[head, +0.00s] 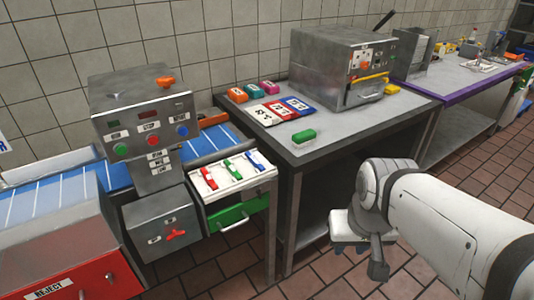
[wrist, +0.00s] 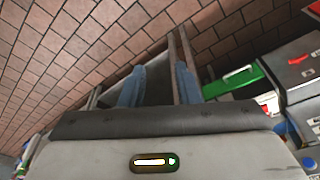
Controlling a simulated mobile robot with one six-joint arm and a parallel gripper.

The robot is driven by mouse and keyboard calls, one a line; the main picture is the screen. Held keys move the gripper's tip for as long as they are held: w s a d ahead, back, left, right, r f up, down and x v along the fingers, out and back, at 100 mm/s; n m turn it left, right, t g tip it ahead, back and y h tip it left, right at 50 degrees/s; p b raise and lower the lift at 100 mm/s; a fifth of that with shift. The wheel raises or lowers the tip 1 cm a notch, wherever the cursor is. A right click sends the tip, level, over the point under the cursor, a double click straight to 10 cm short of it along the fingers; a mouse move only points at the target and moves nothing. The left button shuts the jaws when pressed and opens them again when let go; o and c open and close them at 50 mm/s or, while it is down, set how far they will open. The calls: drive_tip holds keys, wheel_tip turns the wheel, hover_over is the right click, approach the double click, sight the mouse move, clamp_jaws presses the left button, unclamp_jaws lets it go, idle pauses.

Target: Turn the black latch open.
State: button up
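No clearly identifiable black latch shows. A black bar (head: 384,20) sticks up behind the steel oven-like machine (head: 338,65) in the head view; I cannot tell whether it is the latch. My gripper (head: 350,245) hangs low in front of the steel table, well below and apart from that machine. In the wrist view my gripper (wrist: 158,85) has its two bluish fingers spread apart with nothing between them. The black bar cannot be made out in the wrist view.
The steel table (head: 375,123) holds a green block (head: 304,136) and coloured cards. A purple-edged table (head: 468,86) stands at right. Tiled floor is open in front.

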drive_tip(key=w+f+t+b, duration=0.4)
drive_tip(key=w+f+b, duration=0.4)
drive_tip(key=w, duration=0.3)
drive_tip(key=n+t+y+b, duration=0.75)
drive_tip(key=y+b, duration=0.25)
drive_tip(key=b, duration=0.7)
approach(261, 194)
drive_tip(key=shift+m+t, duration=0.35)
drive_tip(key=shift+t, duration=0.1)
drive_tip(key=x, duration=0.8)
drive_tip(key=shift+w+a+f, duration=0.1)
drive_tip(key=shift+f, duration=0.25)
clamp_jaws()
